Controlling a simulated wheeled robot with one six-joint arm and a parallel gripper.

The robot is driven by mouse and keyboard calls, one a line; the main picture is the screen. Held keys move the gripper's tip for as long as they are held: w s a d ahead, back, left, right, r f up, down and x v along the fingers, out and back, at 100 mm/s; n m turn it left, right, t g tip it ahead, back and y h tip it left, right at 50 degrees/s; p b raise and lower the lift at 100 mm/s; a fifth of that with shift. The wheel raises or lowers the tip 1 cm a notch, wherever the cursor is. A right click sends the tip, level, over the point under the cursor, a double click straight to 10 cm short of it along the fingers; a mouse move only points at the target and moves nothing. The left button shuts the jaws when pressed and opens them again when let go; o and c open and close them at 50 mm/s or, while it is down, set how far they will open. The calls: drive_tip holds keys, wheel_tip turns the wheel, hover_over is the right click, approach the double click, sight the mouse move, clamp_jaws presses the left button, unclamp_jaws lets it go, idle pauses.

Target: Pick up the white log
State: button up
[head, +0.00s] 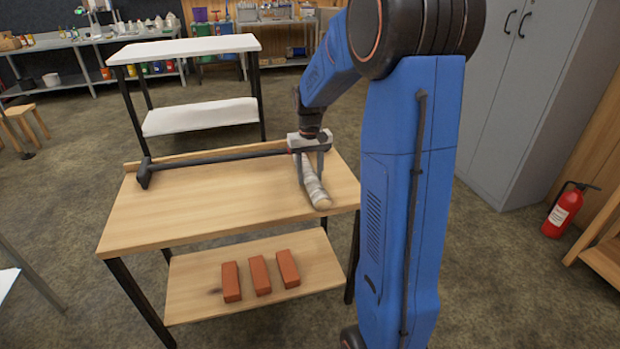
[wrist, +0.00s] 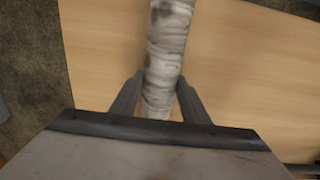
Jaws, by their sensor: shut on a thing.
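The white log (head: 315,190) is a pale, birch-like piece with grey marks, near the right end of the wooden table (head: 215,200). In the wrist view the log (wrist: 168,45) runs from the top edge down between the two fingers. My gripper (head: 314,172) is over the table's right part, with its fingers on either side of the log. In the wrist view my gripper (wrist: 157,95) is shut on the log. Its body hides the log's near end. I cannot tell whether the log touches the tabletop.
A black bar (head: 215,157) lies along the table's back edge. Several bricks, among them one orange brick (head: 260,275), sit on the lower shelf. A white-topped rack (head: 185,48) stands behind. A grey cabinet (head: 535,90) and a fire extinguisher (head: 563,210) are at right. The table's left part is clear.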

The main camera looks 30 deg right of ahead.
sight(310, 171)
wheel_tip(310, 171, up, 10)
idle(0.6)
